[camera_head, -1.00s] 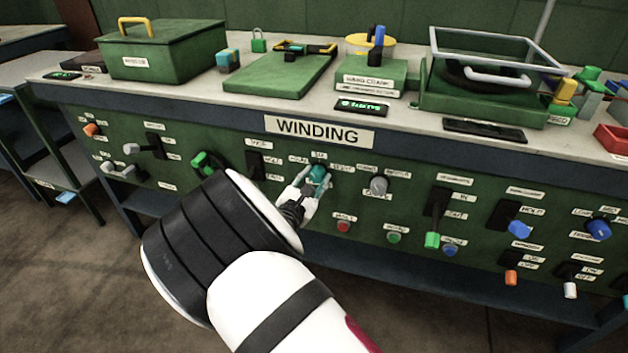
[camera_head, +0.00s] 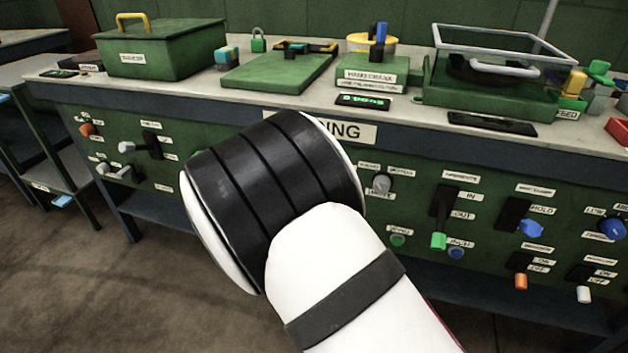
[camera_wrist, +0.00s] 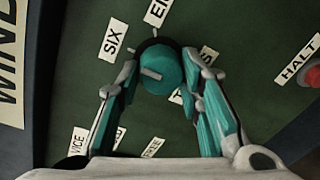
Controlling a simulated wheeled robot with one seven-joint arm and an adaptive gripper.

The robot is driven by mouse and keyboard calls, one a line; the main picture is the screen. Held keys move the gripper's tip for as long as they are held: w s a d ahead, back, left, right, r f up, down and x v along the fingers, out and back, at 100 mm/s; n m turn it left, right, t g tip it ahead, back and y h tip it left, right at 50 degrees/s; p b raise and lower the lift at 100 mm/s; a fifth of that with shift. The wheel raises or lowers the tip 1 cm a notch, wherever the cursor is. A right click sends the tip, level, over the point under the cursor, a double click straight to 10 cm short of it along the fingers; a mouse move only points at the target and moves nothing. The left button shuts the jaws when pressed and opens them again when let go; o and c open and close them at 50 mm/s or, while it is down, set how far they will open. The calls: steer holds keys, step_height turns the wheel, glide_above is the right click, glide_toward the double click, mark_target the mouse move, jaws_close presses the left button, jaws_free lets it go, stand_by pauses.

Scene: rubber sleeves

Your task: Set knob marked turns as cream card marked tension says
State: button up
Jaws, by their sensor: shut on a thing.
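The teal knob (camera_wrist: 162,68) shows in the wrist view with a short white mark on its face, toward its left side. Cream labels ring it: SIX (camera_wrist: 113,40) at upper left, one starting EI (camera_wrist: 158,12) above, and others partly hidden. My gripper (camera_wrist: 158,74) has a finger on each side of the knob and is shut on it. The name label of this knob cannot be read. In the head view my wrist hides the knob and gripper. I cannot make out a card marked tension in either view.
A red button (camera_wrist: 313,76) marked HALT sits right of the knob. In the head view a grey knob (camera_head: 381,184), a green-tipped lever (camera_head: 439,240) and a blue lever (camera_head: 530,228) lie to the right on the green panel. The bench top (camera_head: 210,92) overhangs above.

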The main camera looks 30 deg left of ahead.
stand_by(0.4)
steer(key=o, duration=1.2)
steer(key=shift+c, duration=0.2)
steer(key=f+v, duration=0.1)
steer(key=v, duration=1.1)
steer(key=shift+r, duration=0.45)
